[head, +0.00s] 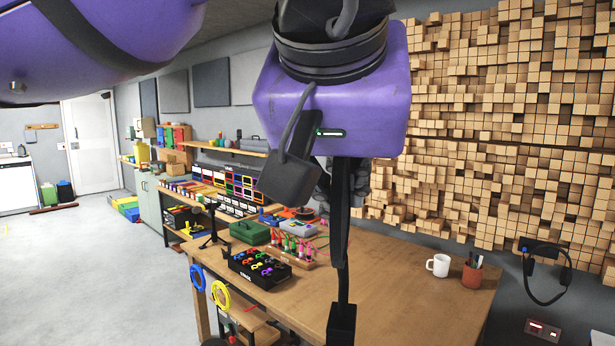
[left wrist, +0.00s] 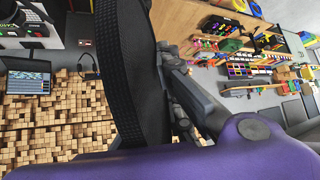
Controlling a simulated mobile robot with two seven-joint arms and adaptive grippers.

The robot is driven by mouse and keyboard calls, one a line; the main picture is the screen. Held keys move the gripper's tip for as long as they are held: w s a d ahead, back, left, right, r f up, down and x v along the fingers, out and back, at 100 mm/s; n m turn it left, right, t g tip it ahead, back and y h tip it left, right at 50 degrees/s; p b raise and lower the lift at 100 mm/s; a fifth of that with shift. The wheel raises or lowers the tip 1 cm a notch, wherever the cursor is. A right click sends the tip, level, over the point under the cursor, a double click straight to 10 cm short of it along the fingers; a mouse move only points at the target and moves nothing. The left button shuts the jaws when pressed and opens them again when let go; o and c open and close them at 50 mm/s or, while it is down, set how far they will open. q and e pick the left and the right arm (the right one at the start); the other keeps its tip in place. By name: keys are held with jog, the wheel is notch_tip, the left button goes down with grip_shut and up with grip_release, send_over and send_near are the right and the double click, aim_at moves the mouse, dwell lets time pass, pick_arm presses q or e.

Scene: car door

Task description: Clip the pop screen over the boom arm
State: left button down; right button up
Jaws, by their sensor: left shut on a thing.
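My left gripper (head: 338,190) is mostly hidden behind its purple wrist in the head view. Grey finger parts show on both sides of a dark upright strip. In the left wrist view my left gripper (left wrist: 187,105) is shut against a large black curved piece with a ribbed rim, which looks like the pop screen (left wrist: 130,75) seen nearly edge-on. A thin black upright, apparently part of the boom arm (head: 343,287), rises from a black block on the wooden table. I cannot tell whether screen and arm touch. My right gripper is not in view.
The wooden table (head: 410,290) holds a white mug (head: 438,265), a brown pen cup (head: 472,273), a black tray of coloured items (head: 259,268) and a green case (head: 248,232). Headphones (head: 547,275) hang at the wood-block wall. The table is clear between upright and mug.

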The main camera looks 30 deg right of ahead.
aim_at(345, 239)
pick_arm(q)
jog(key=shift+s+a+r, duration=0.1)
jog(key=shift+s+r, duration=0.05)
jog(key=shift+s, duration=0.05)
jog(key=shift+s+a, duration=0.2)
jog(key=shift+w+d+f, duration=0.1)
jog(key=shift+w+f, duration=0.05)
jog(key=shift+f, duration=0.3)
jog(key=shift+f+b, duration=0.3)
jog(key=shift+f, duration=2.15)
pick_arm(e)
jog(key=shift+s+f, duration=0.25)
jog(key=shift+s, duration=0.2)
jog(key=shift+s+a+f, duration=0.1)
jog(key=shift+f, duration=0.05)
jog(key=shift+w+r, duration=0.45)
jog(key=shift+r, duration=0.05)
